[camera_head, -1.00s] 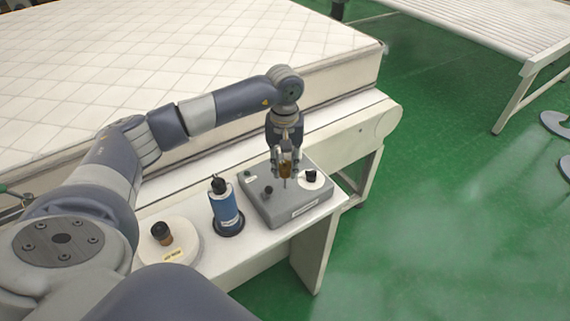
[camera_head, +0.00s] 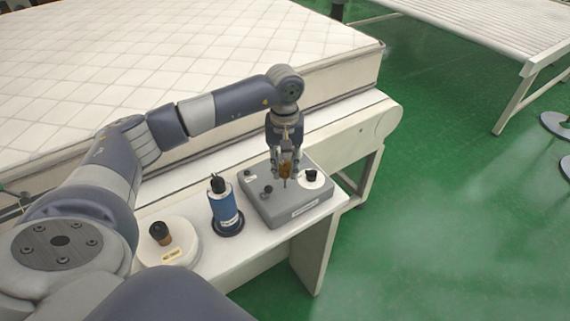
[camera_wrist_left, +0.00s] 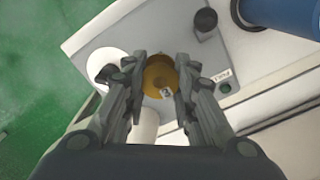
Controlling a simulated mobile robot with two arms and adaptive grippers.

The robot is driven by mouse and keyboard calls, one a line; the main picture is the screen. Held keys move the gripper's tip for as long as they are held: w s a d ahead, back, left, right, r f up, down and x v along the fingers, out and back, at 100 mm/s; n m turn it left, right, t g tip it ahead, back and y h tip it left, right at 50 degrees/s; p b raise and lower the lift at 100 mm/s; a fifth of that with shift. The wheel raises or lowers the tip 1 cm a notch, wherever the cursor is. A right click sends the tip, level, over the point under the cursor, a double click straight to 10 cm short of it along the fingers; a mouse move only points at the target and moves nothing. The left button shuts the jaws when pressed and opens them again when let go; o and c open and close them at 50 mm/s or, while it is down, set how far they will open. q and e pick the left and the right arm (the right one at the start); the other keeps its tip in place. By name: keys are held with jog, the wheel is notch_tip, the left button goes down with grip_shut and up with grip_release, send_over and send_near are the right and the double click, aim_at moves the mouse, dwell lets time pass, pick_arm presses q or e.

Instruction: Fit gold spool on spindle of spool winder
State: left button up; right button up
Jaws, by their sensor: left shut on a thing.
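My left gripper (camera_head: 286,166) is shut on the gold spool (camera_head: 285,171). The spool hangs over the grey box-shaped spool winder (camera_head: 268,212) on the small white table. In the left wrist view the gold spool (camera_wrist_left: 159,76) sits between the two fingers (camera_wrist_left: 158,88), with the winder (camera_wrist_left: 110,40) beneath it. A thin pin, likely the spindle (camera_head: 285,183), shows just under the spool in the head view. I cannot tell whether the spool is around it. My right gripper is not in view.
A blue cylinder with a black top (camera_head: 222,205) stands left of the winder. A round white base with a dark knob (camera_head: 184,246) is further left. A quilted mattress (camera_head: 130,60) lies behind. Green floor (camera_head: 440,200) is open to the right.

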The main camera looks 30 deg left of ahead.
aim_at(285, 187)
pick_arm(q)
jog(key=shift+f+b, duration=2.5)
jog(key=shift+f, duration=0.3)
jog(key=o, duration=1)
notch_tip(285, 187, up, 12)
jog(key=shift+a, duration=0.1)
